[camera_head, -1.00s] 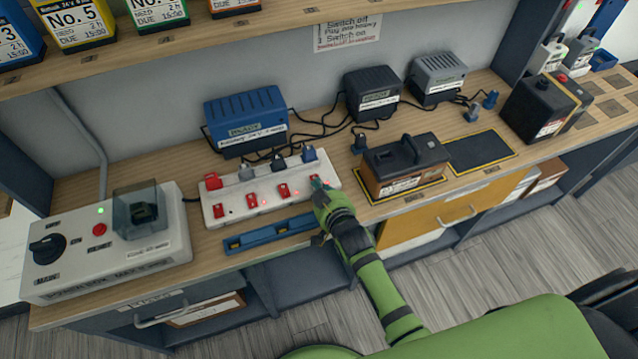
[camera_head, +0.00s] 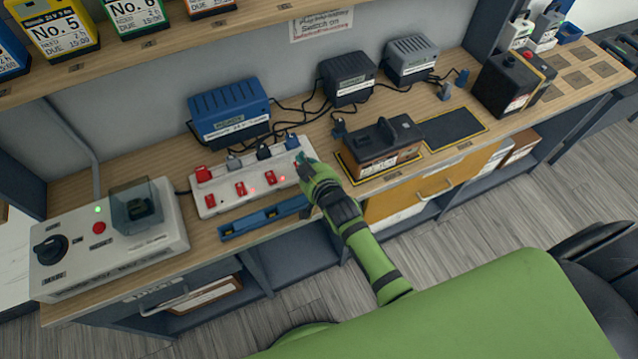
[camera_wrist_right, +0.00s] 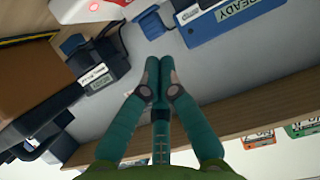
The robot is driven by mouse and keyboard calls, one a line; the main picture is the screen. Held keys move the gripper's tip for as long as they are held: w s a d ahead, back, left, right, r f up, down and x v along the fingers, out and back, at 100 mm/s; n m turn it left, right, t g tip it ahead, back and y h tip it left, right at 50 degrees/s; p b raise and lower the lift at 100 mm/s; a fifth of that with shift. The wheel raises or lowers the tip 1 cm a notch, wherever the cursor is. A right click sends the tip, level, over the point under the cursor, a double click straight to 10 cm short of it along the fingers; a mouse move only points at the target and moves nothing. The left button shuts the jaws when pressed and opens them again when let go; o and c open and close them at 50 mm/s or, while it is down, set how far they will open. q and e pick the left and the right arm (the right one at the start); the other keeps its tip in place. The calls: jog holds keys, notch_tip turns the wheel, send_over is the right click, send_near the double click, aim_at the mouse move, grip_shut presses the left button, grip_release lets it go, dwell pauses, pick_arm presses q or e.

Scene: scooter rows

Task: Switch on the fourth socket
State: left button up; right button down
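The white power strip (camera_head: 226,204) lies on the bench in the head view, with a row of plugs along its back and red switches along its front. Three switches show: the first (camera_head: 210,201), second (camera_head: 240,189) and third (camera_head: 270,179), with small red lights near the second and third. My right gripper (camera_head: 301,158) is over the strip's right end and hides the fourth switch. In the wrist view its teal fingers (camera_wrist_right: 159,68) are together with nothing between them. A corner of the strip (camera_wrist_right: 80,12) shows there too. My left gripper is not in view.
A blue tray (camera_head: 262,217) lies in front of the strip. A power box (camera_head: 70,272) with a dial stands left. Blue (camera_head: 229,108), black (camera_head: 347,78) and grey (camera_head: 410,60) chargers stand behind, with cables. A battery (camera_head: 381,150) sits right of my gripper.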

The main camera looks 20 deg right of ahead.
jog(key=s+b, duration=0.2)
jog(key=s, duration=0.7)
jog(key=shift+s+d+r, duration=0.35)
jog(key=shift+s+d, duration=0.05)
jog(key=shift+d, duration=0.05)
jog(key=s+f+g+b, duration=0.1)
jog(key=s+f+g, duration=0.1)
jog(key=s+f, duration=0.5)
jog(key=s+d+f+n+g+b, duration=0.1)
jog(key=s+f+g, duration=0.15)
jog(key=f, duration=0.95)
jog(key=s+f+g+b, duration=0.15)
jog(key=s+f, duration=0.25)
jog(key=f, duration=0.5)
jog(key=s+d+f+g, duration=0.2)
jog(key=s+f, duration=0.2)
jog(key=s, duration=0.3)
jog(key=s+d+f+g, duration=0.2)
jog(key=s+f, duration=0.3)
jog(key=s, duration=0.3)
jog(key=s+d+f+g+h+b, duration=0.1)
jog(key=s+d+f+g, duration=0.1)
jog(key=s+f, duration=0.3)
jog(key=shift+s+d+g, duration=0.4)
jog(key=shift+s+d, duration=0.05)
jog(key=shift+s, duration=0.8)
